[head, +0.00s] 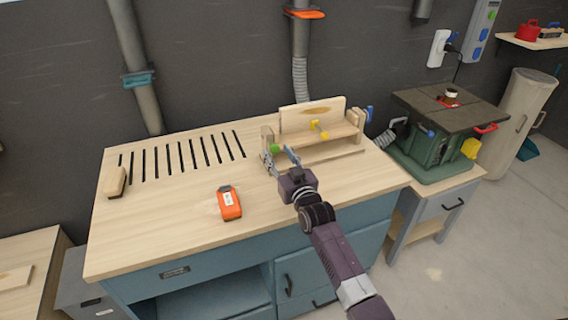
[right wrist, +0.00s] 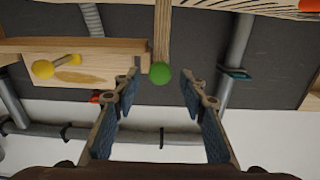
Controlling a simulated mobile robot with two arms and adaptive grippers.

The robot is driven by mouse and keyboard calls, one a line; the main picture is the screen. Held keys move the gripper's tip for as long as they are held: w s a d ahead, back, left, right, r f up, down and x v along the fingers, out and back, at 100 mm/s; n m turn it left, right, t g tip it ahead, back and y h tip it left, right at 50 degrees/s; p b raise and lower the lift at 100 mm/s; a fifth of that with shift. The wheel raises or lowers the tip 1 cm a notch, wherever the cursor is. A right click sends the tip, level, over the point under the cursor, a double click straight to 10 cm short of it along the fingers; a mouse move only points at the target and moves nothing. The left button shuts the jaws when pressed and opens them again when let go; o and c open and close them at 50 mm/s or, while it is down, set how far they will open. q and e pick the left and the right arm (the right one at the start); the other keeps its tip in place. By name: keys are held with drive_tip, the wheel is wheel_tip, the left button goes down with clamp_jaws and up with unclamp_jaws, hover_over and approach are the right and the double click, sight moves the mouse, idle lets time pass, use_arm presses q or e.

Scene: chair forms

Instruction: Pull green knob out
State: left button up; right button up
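The green knob (head: 275,149) is a small round ball at the left end of the wooden fixture (head: 322,115) on the workbench. In the right wrist view the green knob (right wrist: 160,73) shows between and just beyond the fingertips, at the end of a wooden strip. My right gripper (head: 279,158) is open at the knob, with its two blue-padded fingers (right wrist: 159,88) on either side. A gap shows between the knob and each finger. My left gripper is not in view.
A yellow knob (head: 319,127) sits on the fixture, right of the green one. An orange device (head: 229,203) and a wooden block (head: 116,181) lie on the workbench (head: 160,235). A green table machine (head: 432,150) stands to the right. The bench's front left is clear.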

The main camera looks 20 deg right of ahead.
drive_tip(key=s, duration=1.1)
drive_tip(key=shift+s+d, duration=0.2)
drive_tip(key=shift+s, duration=0.15)
